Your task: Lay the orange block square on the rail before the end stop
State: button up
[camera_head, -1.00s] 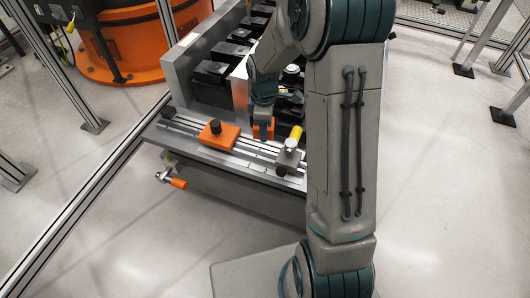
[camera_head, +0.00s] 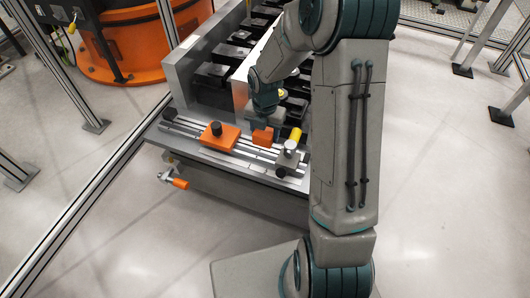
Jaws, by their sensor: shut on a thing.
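The small orange block (camera_head: 263,137) is at the rail (camera_head: 245,153), between an orange plate with a black knob and a grey stop-like block with a yellow cylinder (camera_head: 288,154). My gripper (camera_head: 262,124) is at the block's far upper side and is shut on it. The fingertips are mostly hidden behind the block. Whether the block touches the rail, and how square it sits to it, I cannot tell.
The orange plate with the black knob (camera_head: 219,137) lies on the rail to the left. A grey machine body with several black parts (camera_head: 212,75) stands behind. An orange-handled crank (camera_head: 178,183) sticks out at the front left.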

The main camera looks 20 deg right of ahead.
aim_at(265, 156)
notch_tip(265, 156, down, 9)
jog(key=b, duration=0.2)
jog(key=shift+r+b, duration=0.2)
jog(key=shift+b, duration=0.2)
jog(key=shift+f, duration=0.15)
jog(key=o, duration=1)
